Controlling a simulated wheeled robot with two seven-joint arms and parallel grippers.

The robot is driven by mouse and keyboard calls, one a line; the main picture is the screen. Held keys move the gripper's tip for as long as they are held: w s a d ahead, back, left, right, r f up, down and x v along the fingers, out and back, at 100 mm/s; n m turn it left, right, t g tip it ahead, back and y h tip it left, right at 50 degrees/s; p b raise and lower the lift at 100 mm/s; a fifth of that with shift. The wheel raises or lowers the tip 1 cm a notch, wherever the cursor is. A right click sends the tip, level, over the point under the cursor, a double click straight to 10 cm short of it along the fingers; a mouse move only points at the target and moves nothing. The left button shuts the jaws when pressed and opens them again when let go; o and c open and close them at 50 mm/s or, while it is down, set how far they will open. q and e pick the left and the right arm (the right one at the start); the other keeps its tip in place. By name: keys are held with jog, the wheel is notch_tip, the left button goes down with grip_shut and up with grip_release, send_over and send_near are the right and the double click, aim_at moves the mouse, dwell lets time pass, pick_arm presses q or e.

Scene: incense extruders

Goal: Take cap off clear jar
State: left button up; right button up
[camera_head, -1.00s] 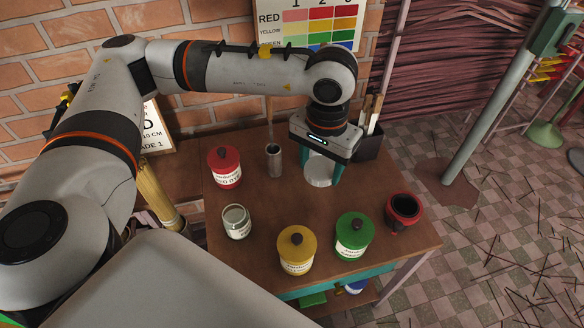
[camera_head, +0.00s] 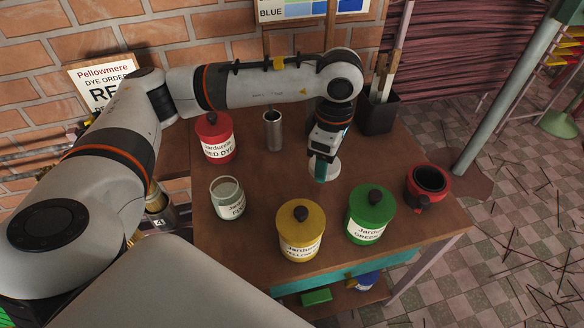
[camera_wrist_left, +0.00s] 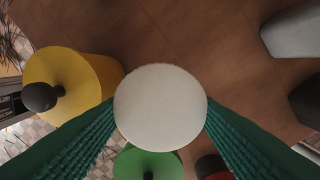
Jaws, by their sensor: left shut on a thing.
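The clear jar (camera_head: 228,202) stands upright at the left front of the table, with a white label on its side. No knobbed lid shows on it; its top looks open. My left gripper (camera_head: 322,166) points down over the right middle of the table, apart from the jar. It is shut on a white round piece (camera_head: 334,172), partly hidden behind the fingers. In the left wrist view the white disc (camera_wrist_left: 160,107) sits between the two green fingers. I cannot tell whether it is the jar's cap or whether it touches the table. My right gripper is not in view.
A red jar (camera_head: 215,148), a yellow jar (camera_head: 300,247) and a green jar (camera_head: 371,226) have dark knobs. A metal cup (camera_head: 273,135) stands behind, a red pot (camera_head: 426,190) at right and a dark holder (camera_head: 378,118) at the back. The table (camera_head: 275,184) is bare in the middle.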

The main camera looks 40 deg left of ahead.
pick_arm(q)
jog(key=n, duration=0.4)
jog(key=a+n, duration=0.1)
jog(key=n, duration=0.1)
jog(key=shift+w+f+n, duration=0.25)
jog(key=shift+w+n, duration=0.05)
jog(key=shift+w, duration=0.1)
jog(key=n, duration=0.3)
jog(key=shift+w+a+f, duration=0.15)
jog(key=shift+w+a, duration=0.05)
jog(key=shift+a, duration=0.05)
jog(key=n, duration=0.2)
jog(key=a+n, duration=0.1)
jog(key=n, duration=0.3)
jog(key=shift+w+a+f+p, duration=0.15)
jog(key=shift+w+f+p, duration=0.15)
jog(key=shift+p, duration=0.1)
jog(key=a+n, duration=0.2)
jog(key=n, duration=0.4)
jog(key=n+p, duration=0.1)
jog(key=n, duration=0.9)
send_near(303, 187)
notch_tip(303, 187, down, 7)
jog(key=shift+s+r, duration=0.1)
jog(key=shift+r, duration=0.1)
